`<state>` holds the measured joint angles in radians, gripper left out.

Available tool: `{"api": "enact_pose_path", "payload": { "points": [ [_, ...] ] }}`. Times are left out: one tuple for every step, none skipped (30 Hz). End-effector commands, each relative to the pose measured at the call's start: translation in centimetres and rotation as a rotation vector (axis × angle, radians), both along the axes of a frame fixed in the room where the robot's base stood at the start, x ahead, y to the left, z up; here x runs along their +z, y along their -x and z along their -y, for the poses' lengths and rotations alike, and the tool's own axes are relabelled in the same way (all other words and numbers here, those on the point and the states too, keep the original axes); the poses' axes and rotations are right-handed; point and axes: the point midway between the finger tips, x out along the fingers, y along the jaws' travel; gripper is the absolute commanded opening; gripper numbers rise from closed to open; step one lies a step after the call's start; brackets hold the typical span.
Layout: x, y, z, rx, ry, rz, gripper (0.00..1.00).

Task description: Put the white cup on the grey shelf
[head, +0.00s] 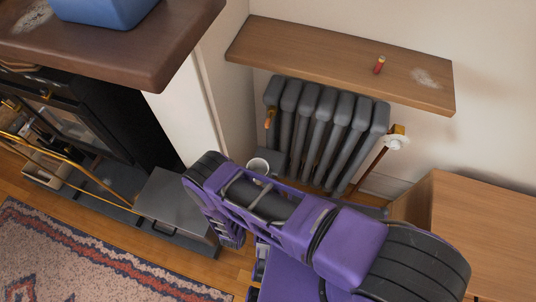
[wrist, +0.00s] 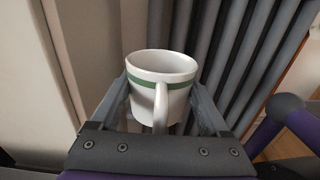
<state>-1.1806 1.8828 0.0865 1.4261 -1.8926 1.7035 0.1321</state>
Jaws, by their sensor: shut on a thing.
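The white cup (head: 258,166) with a green band is in front of the radiator in the head view. It is also large in the middle of the wrist view (wrist: 148,88), upright, with its handle towards the camera. My gripper (wrist: 163,108) is shut on the cup, one finger at each side. My purple arm hides most of the gripper in the head view. A low grey box with a flat top (head: 176,199) stands left of my arm. The wall shelf (head: 330,55) above the radiator looks brown and wooden; I cannot tell which surface is the grey shelf.
The grey radiator (head: 325,125) stands close behind the cup. A red cylinder (head: 379,65) and a pale patch are on the wooden shelf. A dark mantel (head: 130,50) with a blue container (head: 105,8) is at upper left. A wooden cabinet (head: 485,230) is at right.

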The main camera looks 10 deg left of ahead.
Motion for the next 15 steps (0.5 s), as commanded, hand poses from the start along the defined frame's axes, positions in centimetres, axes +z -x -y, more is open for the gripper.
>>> {"api": "enact_pose_path", "payload": {
  "points": [
    [0.1,-1.5,0.2,-0.006,-0.002,0.002,0.11],
    [0.1,-2.3,0.3,-0.006,-0.002,0.002,0.11],
    [0.1,-3.4,0.4,-0.006,-0.001,0.003,0.11],
    [0.1,-4.2,0.4,-0.006,-0.002,0.003,0.11],
    [0.1,-4.9,0.5,-0.005,-0.003,0.002,0.11],
    [0.1,-5.9,0.6,-0.005,-0.002,0.003,0.11],
    [0.0,-6.6,0.6,-0.005,-0.002,0.002,0.11],
    [0.0,-7.3,0.6,-0.005,-0.002,0.003,0.11],
    [0.1,-8.2,0.7,-0.004,-0.003,0.003,0.11],
    [0.0,-8.8,0.7,-0.004,-0.003,0.002,0.11],
    [0.0,-9.4,0.8,-0.005,-0.003,0.002,0.11],
    [0.0,-10.2,0.8,-0.004,-0.002,0.002,0.11],
    [0.0,-10.8,0.9,-0.004,-0.002,0.003,0.11],
    [0.1,-11.3,0.9,-0.003,-0.002,0.003,0.11],
    [-1.2,-10.9,0.9,-0.001,0.000,-0.001,0.11]
  ]
}}
